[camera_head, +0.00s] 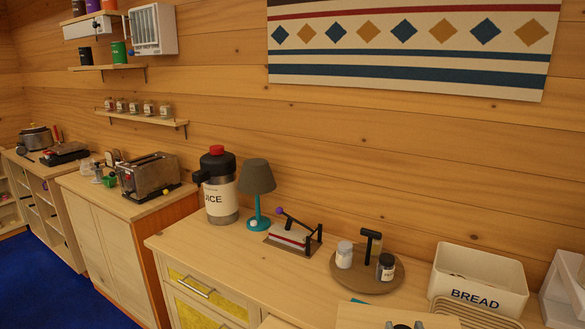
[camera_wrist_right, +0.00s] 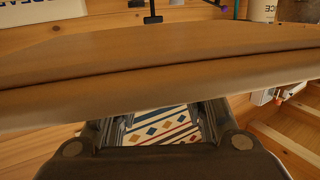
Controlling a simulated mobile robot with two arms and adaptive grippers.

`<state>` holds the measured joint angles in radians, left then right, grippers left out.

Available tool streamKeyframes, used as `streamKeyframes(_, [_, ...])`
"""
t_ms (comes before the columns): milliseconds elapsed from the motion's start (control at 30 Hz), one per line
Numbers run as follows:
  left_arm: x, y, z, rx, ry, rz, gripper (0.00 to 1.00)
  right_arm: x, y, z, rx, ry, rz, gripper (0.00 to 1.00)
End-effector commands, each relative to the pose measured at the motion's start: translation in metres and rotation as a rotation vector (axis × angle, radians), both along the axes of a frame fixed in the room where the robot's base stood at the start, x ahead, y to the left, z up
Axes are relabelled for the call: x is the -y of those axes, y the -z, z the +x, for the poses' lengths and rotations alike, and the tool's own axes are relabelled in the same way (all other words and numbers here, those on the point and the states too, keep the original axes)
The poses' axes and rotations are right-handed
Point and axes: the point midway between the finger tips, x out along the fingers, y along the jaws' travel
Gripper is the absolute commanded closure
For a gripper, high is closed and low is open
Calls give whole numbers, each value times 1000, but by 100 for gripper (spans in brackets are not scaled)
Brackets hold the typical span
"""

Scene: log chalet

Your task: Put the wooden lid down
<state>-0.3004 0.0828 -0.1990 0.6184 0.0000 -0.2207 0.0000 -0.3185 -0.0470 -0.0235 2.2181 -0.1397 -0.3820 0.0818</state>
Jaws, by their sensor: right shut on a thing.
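The wooden lid (camera_wrist_right: 160,62) is a broad brown board that fills the middle of the right wrist view, with a lengthwise step or edge along it. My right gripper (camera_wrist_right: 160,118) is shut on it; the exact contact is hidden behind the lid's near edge. In the head view a pale wooden board, seemingly this lid (camera_head: 365,315), shows at the bottom edge, cut off, with dark gripper parts by it. A white bin marked BREAD (camera_head: 478,278) stands open at the right of the counter. My left gripper is not in view.
A slatted wooden board (camera_head: 465,312) lies before the bin. A round brown tray (camera_head: 375,282) with two jars stands left of it. Further left are a red-striped press-like item (camera_head: 292,240), a lamp (camera_head: 257,185) and a juice jug (camera_head: 217,190). The counter front (camera_head: 225,258) is clear.

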Motion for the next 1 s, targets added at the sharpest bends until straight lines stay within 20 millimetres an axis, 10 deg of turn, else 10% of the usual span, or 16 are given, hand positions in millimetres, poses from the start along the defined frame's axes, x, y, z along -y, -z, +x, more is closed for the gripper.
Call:
streamKeyframes(367, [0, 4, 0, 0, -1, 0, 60, -30, -27, -59, 6, -41, -1, 100])
streamKeyframes(1000, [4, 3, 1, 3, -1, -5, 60, -31, 6, -138, 4, -42, -2, 100])
